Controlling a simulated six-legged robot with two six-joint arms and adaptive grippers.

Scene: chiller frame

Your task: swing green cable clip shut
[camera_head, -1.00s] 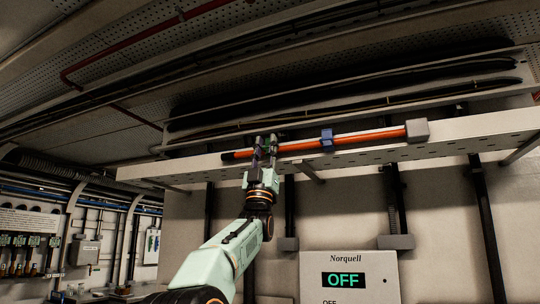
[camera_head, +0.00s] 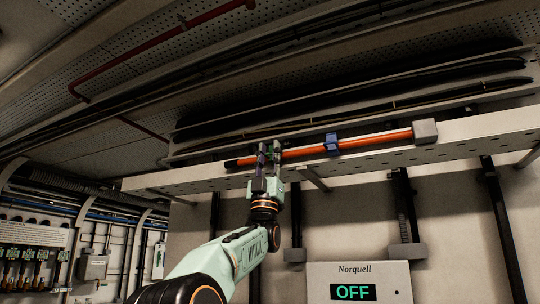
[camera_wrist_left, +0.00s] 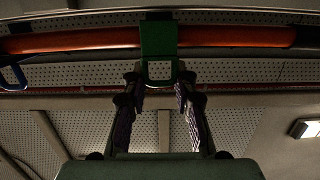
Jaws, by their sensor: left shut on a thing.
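The green cable clip (camera_wrist_left: 158,38) hangs at the orange cable (camera_wrist_left: 70,40) in the left wrist view, with an open green loop at its lower end. In the head view it is mostly hidden by my fingers. My left gripper (camera_head: 269,150) is raised to the tray, its fingers either side of the clip. In the left wrist view the fingers (camera_wrist_left: 158,92) close on the lower part of the clip from both sides. Whether the clip is latched around the cable cannot be told. My right gripper is not in view.
A blue clip (camera_head: 331,143) sits on the cable farther right, and a grey block (camera_head: 425,131) is at the cable's right end. The perforated tray (camera_head: 450,147) runs along the wall. Below is a Norquell box (camera_head: 390,272) reading OFF.

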